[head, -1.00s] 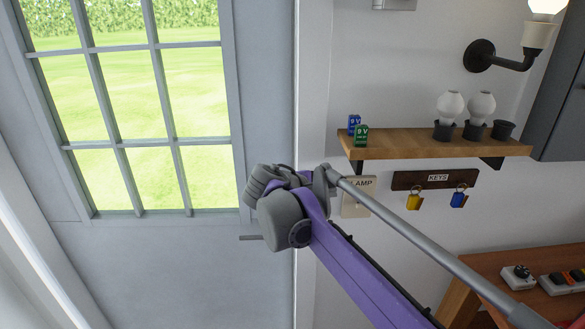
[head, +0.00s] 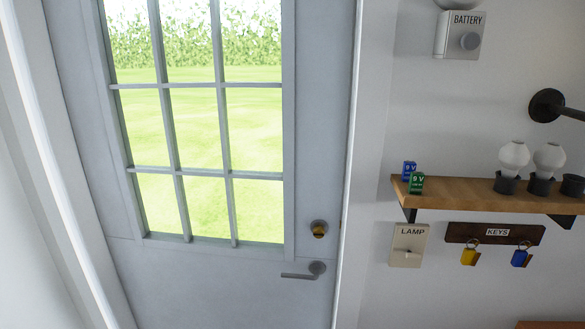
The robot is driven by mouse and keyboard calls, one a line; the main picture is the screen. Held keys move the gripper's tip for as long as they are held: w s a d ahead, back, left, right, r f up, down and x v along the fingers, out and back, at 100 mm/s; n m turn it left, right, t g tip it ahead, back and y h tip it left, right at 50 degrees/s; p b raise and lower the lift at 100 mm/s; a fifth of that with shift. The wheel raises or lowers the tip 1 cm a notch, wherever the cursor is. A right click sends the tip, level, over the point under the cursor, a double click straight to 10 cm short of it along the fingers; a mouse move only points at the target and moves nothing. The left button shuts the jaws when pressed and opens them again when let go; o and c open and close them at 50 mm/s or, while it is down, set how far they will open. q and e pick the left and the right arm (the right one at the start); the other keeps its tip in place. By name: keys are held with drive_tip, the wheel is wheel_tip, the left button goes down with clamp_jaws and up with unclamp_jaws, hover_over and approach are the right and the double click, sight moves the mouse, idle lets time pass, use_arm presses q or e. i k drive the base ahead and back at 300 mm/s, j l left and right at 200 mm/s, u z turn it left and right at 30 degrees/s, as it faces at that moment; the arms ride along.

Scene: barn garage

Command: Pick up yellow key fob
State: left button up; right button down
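The yellow key fob (head: 469,257) hangs from a ring on the dark wooden key board (head: 465,233) labelled KEYS, on the wall at the right of the head view. A blue key fob (head: 520,258) hangs to its right on the same board. Neither of my grippers is in view, and no arm shows in the current picture.
A wooden shelf (head: 460,197) above the keys holds a blue battery (head: 409,170), a green battery (head: 416,184) and bulbs in dark sockets (head: 507,186). A LAMP switch (head: 408,246) is left of the keys. A closed door (head: 268,262) with glass panes stands left.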

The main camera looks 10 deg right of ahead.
sight(469, 257)
drive_tip(key=k+z, duration=0.15)
drive_tip(key=z, duration=1.3)
